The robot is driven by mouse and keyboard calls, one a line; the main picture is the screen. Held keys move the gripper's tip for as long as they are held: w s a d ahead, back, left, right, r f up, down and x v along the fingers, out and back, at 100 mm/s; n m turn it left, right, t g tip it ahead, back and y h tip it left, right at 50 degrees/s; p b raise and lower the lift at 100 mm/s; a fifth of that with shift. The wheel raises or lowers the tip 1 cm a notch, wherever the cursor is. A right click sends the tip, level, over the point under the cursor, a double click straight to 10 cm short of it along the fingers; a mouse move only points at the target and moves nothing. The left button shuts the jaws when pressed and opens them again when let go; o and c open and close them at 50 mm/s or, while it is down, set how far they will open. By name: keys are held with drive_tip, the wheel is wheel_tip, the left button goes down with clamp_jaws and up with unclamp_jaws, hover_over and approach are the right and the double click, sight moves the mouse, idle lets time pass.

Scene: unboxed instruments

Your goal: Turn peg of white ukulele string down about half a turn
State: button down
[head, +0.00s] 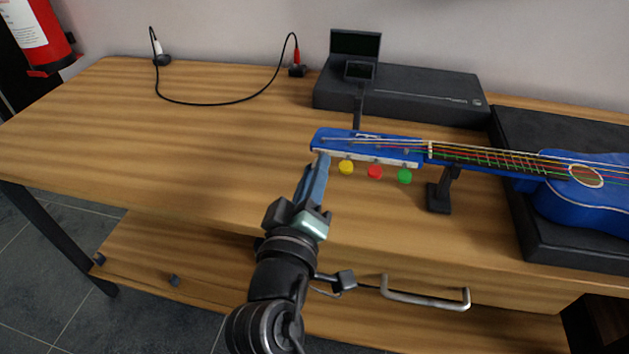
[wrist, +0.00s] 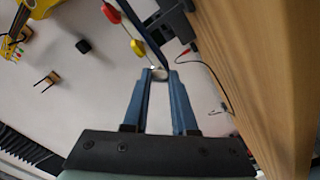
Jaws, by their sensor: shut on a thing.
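The blue ukulele (head: 580,200) lies with its headstock at left, neck on a black stand (head: 439,198) and body on a black case. Yellow (head: 346,167), red (head: 375,171) and green (head: 404,176) pegs show along the headstock's near side. My gripper (head: 321,165) reaches to the headstock's left end, beside the yellow peg. In the wrist view my gripper (wrist: 159,82) has its fingertips closed on a pale round peg, the white peg (wrist: 159,74), at the end of the row past the yellow peg (wrist: 138,47). In the head view my fingers hide this peg.
A black box with a small raised screen (head: 355,44) stands behind the headstock. A black cable (head: 215,104) with white and red plugs lies at the back left. The wooden tabletop (head: 180,150) is clear at left. The black case (head: 505,140) stands at right.

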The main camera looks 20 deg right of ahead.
drive_tip(key=m+b, duration=0.3)
drive_tip(key=m, duration=0.1)
drive_tip(key=shift+f+m, duration=0.15)
drive_tip(key=shift+m, duration=0.25)
drive_tip(key=m+b, duration=0.3)
drive_tip(key=m, duration=0.2)
drive_tip(key=shift+a, duration=0.1)
drive_tip(key=c, duration=1)
unclamp_jaws()
drive_tip(key=p+v, duration=0.1)
drive_tip(key=v, duration=1.2)
drive_tip(key=shift+p, duration=0.3)
